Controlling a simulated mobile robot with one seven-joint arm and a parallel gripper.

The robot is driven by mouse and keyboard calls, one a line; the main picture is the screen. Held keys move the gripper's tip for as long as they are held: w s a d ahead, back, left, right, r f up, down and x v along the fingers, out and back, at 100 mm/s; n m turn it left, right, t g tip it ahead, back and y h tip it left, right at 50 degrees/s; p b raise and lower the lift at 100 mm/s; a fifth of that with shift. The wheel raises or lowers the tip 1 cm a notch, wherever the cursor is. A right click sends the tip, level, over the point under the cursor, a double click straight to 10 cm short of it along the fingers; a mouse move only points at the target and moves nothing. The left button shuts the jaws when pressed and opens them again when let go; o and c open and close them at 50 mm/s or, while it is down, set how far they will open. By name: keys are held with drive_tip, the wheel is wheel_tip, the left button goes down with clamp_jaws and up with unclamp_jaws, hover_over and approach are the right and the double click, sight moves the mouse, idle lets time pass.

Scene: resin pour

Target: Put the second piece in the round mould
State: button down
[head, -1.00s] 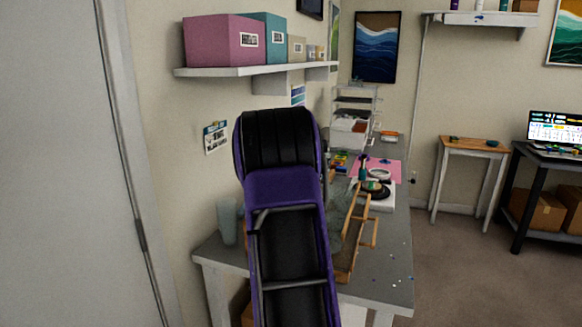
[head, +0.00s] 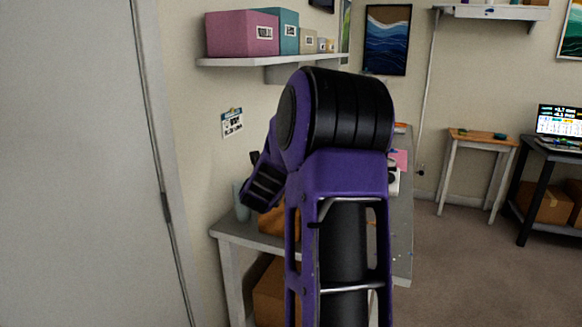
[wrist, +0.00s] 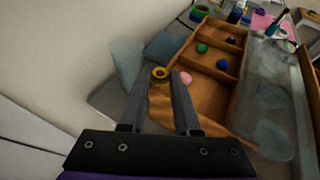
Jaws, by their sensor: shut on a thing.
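In the wrist view, a wooden tray (wrist: 234,92) with compartments lies just right of and beyond the fingertips. It holds small coloured pieces: a green one (wrist: 202,48), a blue one (wrist: 222,65), a dark one (wrist: 231,40) and a pink one (wrist: 185,78). I cannot make out the round mould in either current view.
The grey table (head: 402,236) runs along the wall, with a pink mat (head: 399,158) towards its far end, mostly behind my arm. A translucent cup (wrist: 126,60) stands left of the tray. A shelf with boxes (head: 242,34) hangs above. Open floor lies right.

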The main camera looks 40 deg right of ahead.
drive_tip(key=a+f+n+t+y, duration=0.1)
drive_tip(key=a+f+n+y, duration=0.2)
drive_tip(key=a, duration=1.3)
drive_tip(key=a+f+n+t+y, duration=0.1)
drive_tip(key=a+f+n+y, duration=0.3)
drive_tip(key=a, duration=1.3)
wheel_tip(320, 180, down, 2)
drive_tip(key=shift+s+f+y, duration=0.2)
drive_tip(key=shift+s+y, duration=0.05)
drive_tip(key=shift+y, duration=0.05)
drive_tip(key=shift+s+a+t, duration=0.1)
drive_tip(key=shift+s+t, duration=0.05)
drive_tip(key=shift+t, duration=0.15)
